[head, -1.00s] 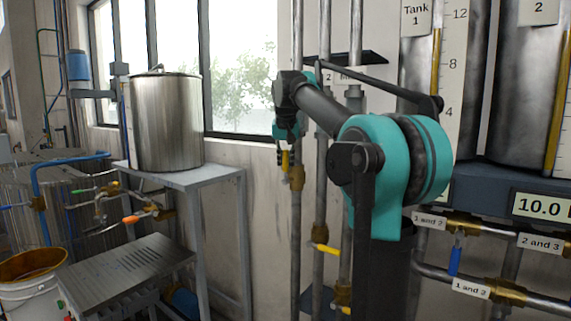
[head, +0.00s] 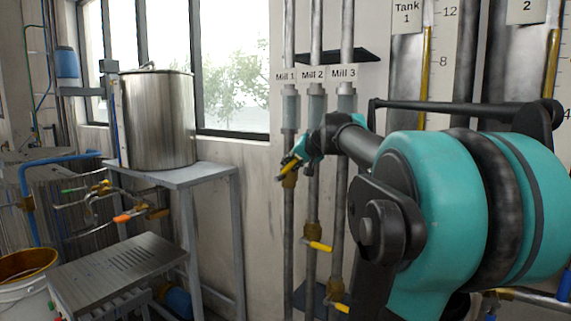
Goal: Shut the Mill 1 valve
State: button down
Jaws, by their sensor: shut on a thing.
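The Mill 1 valve (head: 290,181) is a brass body on the leftmost of three vertical grey pipes, below the "Mill 1" label (head: 285,76). Its yellow handle (head: 287,170) slants, neither in line with the pipe nor square across it, with its lower end to the left. My gripper (head: 298,157) is shut on the handle's upper right part, coming in from the right. The fingers are small and partly hide the handle and the pipe.
The Mill 2 valve (head: 312,240) and Mill 3 valve (head: 336,296) sit lower on neighbouring pipes, yellow handles pointing right. A dark shelf (head: 347,55) juts out above. A metal drum (head: 157,120) stands on a grey table (head: 190,176) at left. Tanks stand behind my arm at right.

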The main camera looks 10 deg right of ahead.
jog(key=shift+s+d+f+t+y, duration=0.3)
jog(key=shift+f+t+y, duration=0.15)
jog(key=shift+t, duration=0.25)
jog(key=c, duration=1.4)
grip_release()
jog(key=shift+c, duration=0.2)
jog(key=shift+r, duration=0.1)
jog(key=v, duration=1.2)
